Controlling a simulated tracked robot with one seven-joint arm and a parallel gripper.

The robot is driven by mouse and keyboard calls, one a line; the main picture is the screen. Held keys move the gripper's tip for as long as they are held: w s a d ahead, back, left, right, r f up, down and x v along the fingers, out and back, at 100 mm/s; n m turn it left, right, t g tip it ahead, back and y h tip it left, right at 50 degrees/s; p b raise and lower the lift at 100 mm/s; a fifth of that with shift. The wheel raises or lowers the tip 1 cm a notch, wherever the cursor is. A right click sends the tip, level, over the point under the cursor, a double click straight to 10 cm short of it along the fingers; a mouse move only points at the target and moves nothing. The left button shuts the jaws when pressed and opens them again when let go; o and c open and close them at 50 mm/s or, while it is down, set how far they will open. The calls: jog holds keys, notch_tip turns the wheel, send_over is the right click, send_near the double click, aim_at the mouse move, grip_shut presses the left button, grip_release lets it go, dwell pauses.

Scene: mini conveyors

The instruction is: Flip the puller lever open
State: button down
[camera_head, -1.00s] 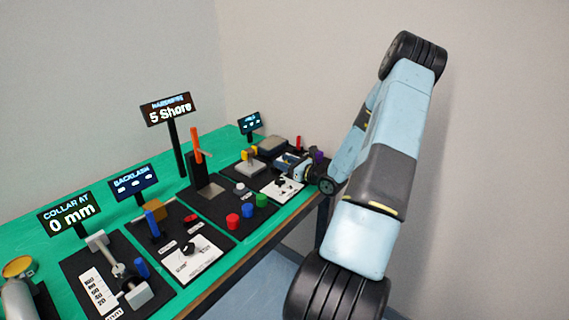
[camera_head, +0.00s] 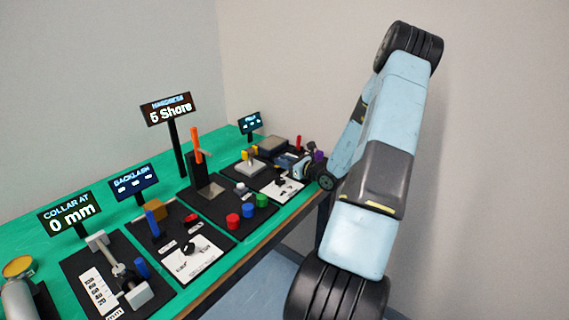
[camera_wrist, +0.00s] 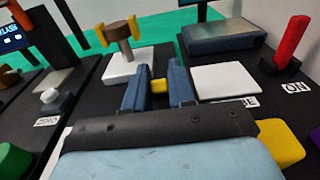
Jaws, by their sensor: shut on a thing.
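My gripper (camera_wrist: 158,82) shows in the wrist view with its two blue fingers on either side of a small yellow piece (camera_wrist: 158,86). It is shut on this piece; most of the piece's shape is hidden. I cannot tell whether the piece is the puller lever's handle. A red upright lever (camera_wrist: 292,42) stands to the right on a dark panel, by an "ON" label, apart from the fingers. In the head view my gripper (camera_head: 301,172) is at the far right end of the bench, with its fingertips hard to make out. The red lever (camera_head: 298,142) stands just behind it.
A brown knob on a post (camera_wrist: 124,33) stands left of the fingers on a white base. A blue-grey block (camera_wrist: 230,38) lies beyond them. A yellow block (camera_wrist: 281,143) is close on the right. An orange lever (camera_head: 196,141) and several coloured buttons stand farther left on the bench (camera_head: 210,288).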

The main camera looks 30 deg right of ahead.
jog(key=g, duration=0.1)
jog(key=w+r+g+h, duration=0.1)
jog(key=g, duration=0.1)
jog(key=w+g, duration=0.1)
jog(key=shift+a+r+h, duration=0.25)
jog(key=shift+a+h, duration=0.05)
jog(key=shift+a, duration=0.1)
jog(key=shift+w+a+g+h, duration=0.15)
jog(key=shift+w+g+h, duration=0.25)
jog(key=shift+g, duration=0.65)
jog(key=shift+w+a+g+h, duration=0.1)
jog(key=shift+w+g+h, duration=0.3)
jog(key=shift+g, duration=0.65)
jog(key=shift+w, duration=0.15)
jog(key=c, duration=1)
grip_release()
jog(key=shift+c, duration=0.2)
jog(key=v, duration=1.3)
jog(key=shift+r, duration=0.35)
jog(key=shift+d, duration=0.1)
